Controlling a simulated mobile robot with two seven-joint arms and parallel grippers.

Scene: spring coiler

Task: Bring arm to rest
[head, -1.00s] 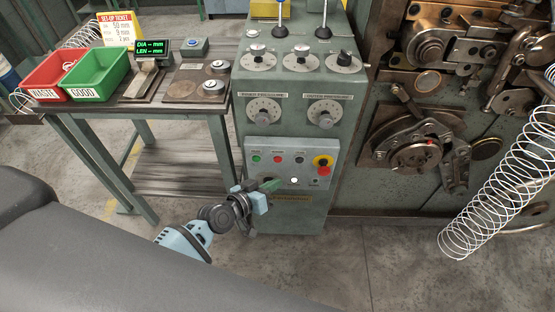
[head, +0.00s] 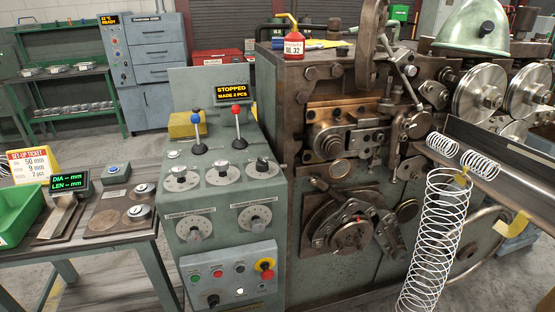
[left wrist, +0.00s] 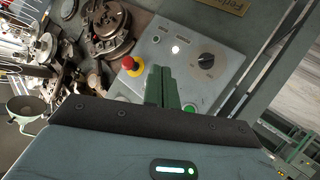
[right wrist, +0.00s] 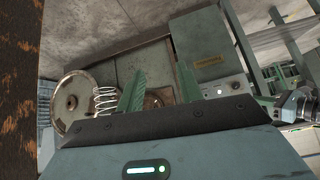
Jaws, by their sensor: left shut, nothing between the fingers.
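My left gripper (left wrist: 163,86) shows in the left wrist view with its green fingers together and nothing between them. It is in front of the control panel (left wrist: 158,47), between the red emergency stop knob (left wrist: 129,65) and the black rotary knob (left wrist: 205,61). I cannot tell the gap to the panel. My right gripper (right wrist: 160,82) is open and empty in the right wrist view, its green fingers spread toward the machine's lower front. Neither gripper shows in the head view. There the control panel (head: 228,268) has a lit white button.
The spring coiler (head: 330,270) stands right of the control console (head: 215,170). A long wire spring (head: 440,235) hangs at its front right. A display (head: 236,93) reads "STOPPED, MADE 3 PCS". A bench with a green bin (head: 18,212) is at left.

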